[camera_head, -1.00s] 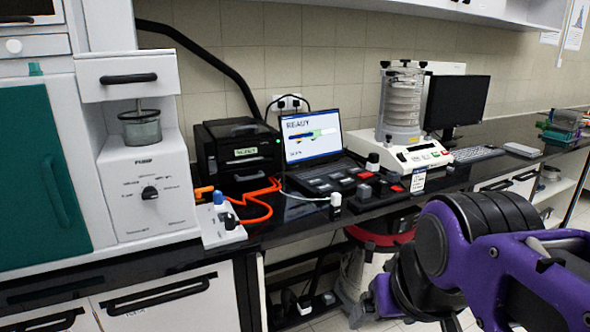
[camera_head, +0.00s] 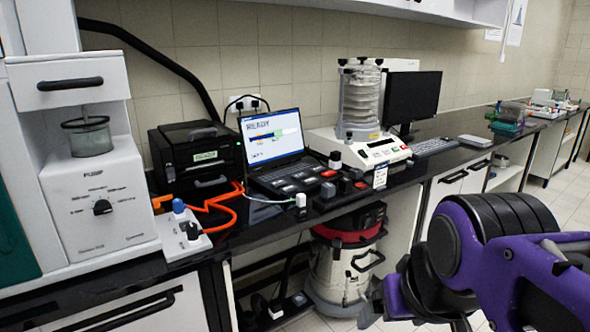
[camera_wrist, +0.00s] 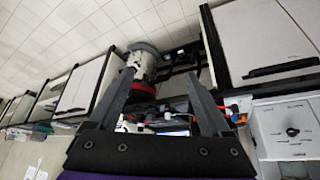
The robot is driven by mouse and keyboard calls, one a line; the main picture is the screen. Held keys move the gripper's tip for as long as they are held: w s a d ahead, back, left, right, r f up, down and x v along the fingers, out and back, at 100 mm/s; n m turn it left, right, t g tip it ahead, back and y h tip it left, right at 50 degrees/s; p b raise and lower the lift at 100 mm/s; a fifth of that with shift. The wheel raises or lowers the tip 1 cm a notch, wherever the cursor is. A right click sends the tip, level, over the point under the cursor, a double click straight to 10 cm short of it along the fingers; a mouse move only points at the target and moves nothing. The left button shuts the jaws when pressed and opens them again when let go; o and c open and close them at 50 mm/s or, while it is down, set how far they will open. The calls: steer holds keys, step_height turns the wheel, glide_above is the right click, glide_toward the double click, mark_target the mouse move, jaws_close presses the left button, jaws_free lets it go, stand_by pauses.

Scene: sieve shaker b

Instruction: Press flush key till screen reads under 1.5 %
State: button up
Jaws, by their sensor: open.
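The laptop-like screen (camera_head: 271,137) stands open on the dark bench and shows "READY" above a coloured bar. The smaller figures on it are too blurred to read. In front of it lies a dark key panel (camera_head: 290,180) with several grey, black and red keys. I cannot tell which one is the flush key. My gripper (camera_wrist: 160,78) is open and empty in the wrist view, well away from the keys. The screen shows upside down, small and partly cut off, between the fingers. In the head view my purple arm is at the lower right and the fingertips cannot be made out.
A black printer (camera_head: 196,158) and a white switch box (camera_head: 185,232) with an orange cable lie left of the panel. A sieve shaker (camera_head: 361,100) stands right of it. A vacuum drum (camera_head: 340,265) stands under the bench. The floor at right is clear.

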jaws_close()
stand_by(0.3)
stand_by(1.3)
